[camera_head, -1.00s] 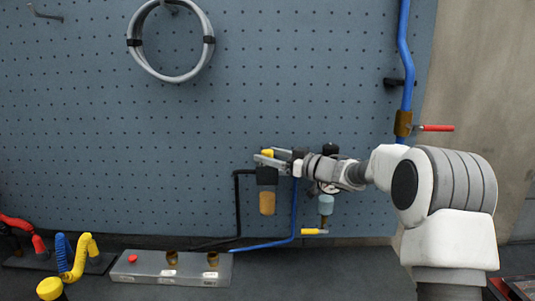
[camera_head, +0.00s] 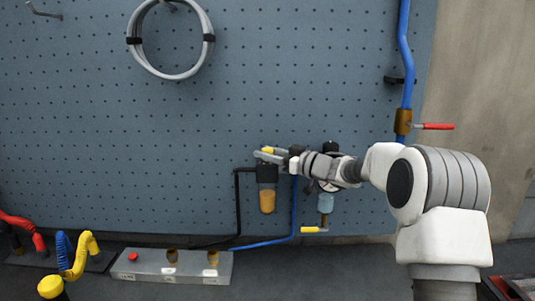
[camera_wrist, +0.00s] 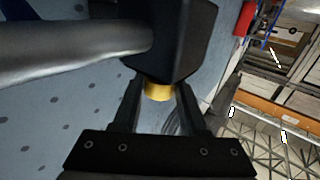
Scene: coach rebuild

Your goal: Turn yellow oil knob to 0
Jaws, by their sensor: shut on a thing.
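The yellow oil knob (camera_head: 267,150) sits on top of the black lubricator on the pegboard, above its amber bowl (camera_head: 267,201). In the head view my gripper (camera_head: 270,153) reaches it from the right and is shut on it. In the wrist view the yellow knob (camera_wrist: 159,91) lies between my two fingers (camera_wrist: 158,104), under a dark block. The fingers partly cover the knob. Its scale marks and pointer cannot be made out.
A gauge and a blue-bowl filter (camera_head: 326,203) hang just right of the lubricator, behind my wrist. A blue hose (camera_head: 294,205) and a black hose (camera_head: 237,205) run down to a grey manifold block (camera_head: 172,266). A red-handled valve (camera_head: 404,123) is at upper right.

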